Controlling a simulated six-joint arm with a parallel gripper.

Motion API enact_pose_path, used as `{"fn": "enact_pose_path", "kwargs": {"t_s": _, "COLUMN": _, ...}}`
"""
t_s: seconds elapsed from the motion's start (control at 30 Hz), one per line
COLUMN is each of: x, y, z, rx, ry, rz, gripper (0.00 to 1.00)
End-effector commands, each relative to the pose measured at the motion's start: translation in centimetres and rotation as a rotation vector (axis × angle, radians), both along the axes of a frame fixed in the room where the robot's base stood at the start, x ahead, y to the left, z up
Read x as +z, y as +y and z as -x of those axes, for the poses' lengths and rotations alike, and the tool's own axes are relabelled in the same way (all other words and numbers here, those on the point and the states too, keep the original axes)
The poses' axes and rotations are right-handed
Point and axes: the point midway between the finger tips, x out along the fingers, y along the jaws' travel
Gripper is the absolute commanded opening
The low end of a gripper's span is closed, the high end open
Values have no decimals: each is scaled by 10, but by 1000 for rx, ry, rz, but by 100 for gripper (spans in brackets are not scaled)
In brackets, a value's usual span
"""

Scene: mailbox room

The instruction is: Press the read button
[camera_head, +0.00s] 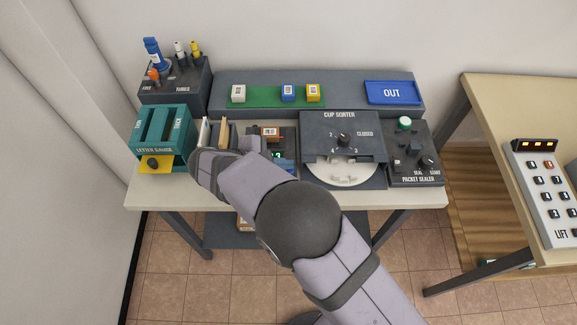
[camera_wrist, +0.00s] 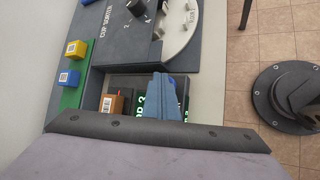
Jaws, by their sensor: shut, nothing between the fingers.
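A dark reader station (camera_head: 287,133) stands between the letter holders and the cup sorter. An orange-brown box with a barcode label (camera_head: 270,133) sits on it, and a green digit shows in front of the box. In the wrist view the box (camera_wrist: 112,104) lies left of my fingers, with green characters partly covered beside them. My gripper (camera_wrist: 166,78) is shut and empty, its blue fingers together over the station. In the head view my gripper (camera_head: 287,163) is partly hidden by my arm. I cannot make out the read button; the fingers may cover it.
The cup sorter (camera_head: 325,125) with its white dial is close on the right, and the packet sealer (camera_head: 425,150) lies beyond it. The teal letter gauge (camera_head: 143,135) is at left. A shelf with small cubes (camera_head: 288,92) and a blue OUT tray (camera_head: 392,92) runs behind.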

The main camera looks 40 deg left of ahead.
Motion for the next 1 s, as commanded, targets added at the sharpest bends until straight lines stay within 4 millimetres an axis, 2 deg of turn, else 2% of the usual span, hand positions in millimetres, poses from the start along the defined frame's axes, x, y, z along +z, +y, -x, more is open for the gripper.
{"fn": "enact_pose_path", "kwargs": {"t_s": 0.27, "x": 1, "y": 0, "z": 0, "rx": 0, "ry": 2, "rz": 1, "gripper": 0}}
{"fn": "enact_pose_path", "kwargs": {"t_s": 0.7, "x": 18, "y": 0, "z": 0, "rx": 0, "ry": 1, "rz": 1, "gripper": 0}}
{"fn": "enact_pose_path", "kwargs": {"t_s": 1.0, "x": 18, "y": 0, "z": 0, "rx": 0, "ry": 1, "rz": 1, "gripper": 0}}
